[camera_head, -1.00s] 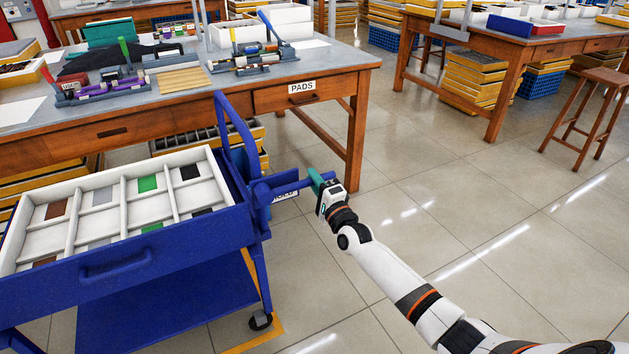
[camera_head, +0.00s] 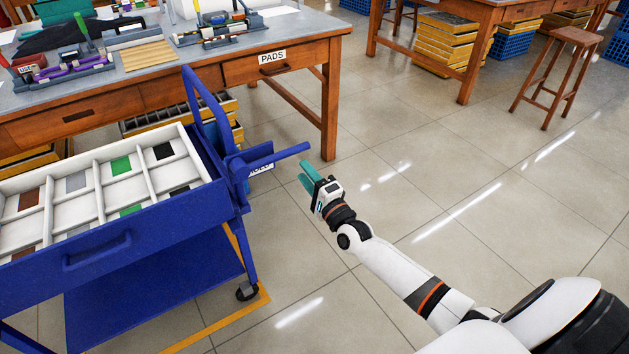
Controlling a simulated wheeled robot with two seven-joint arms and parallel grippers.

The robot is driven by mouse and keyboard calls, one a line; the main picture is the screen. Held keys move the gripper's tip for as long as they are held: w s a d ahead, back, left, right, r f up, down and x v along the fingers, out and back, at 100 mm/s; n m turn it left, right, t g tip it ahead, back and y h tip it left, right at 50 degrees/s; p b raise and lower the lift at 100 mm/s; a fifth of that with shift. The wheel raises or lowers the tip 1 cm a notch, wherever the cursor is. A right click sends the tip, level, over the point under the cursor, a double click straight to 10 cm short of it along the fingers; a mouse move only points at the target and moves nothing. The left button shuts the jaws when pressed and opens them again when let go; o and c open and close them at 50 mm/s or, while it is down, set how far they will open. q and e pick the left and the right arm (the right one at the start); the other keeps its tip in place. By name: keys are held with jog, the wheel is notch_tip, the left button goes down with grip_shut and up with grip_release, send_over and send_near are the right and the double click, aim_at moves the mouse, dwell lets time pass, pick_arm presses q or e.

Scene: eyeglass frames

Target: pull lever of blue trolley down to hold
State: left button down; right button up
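The blue trolley (camera_head: 150,262) stands at the left. Its blue lever (camera_head: 282,156) sticks out from the trolley's right side, tilted slightly upward toward its free end. A white label (camera_head: 262,168), partly hidden, sits just under the lever. My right gripper (camera_head: 302,176) has teal fingers, seen slightly apart, with nothing between them. It is just below and right of the lever's free end, and looks clear of it. My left gripper is not in view.
A white divided tray (camera_head: 88,212) with coloured pieces lies on the trolley. A workbench with a PADS drawer (camera_head: 290,62) stands behind. A wooden stool (camera_head: 556,75) and another bench are at the back right. The floor around my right arm is open.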

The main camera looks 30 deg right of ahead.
jog(key=v, duration=0.3)
jog(key=shift+s, duration=0.3)
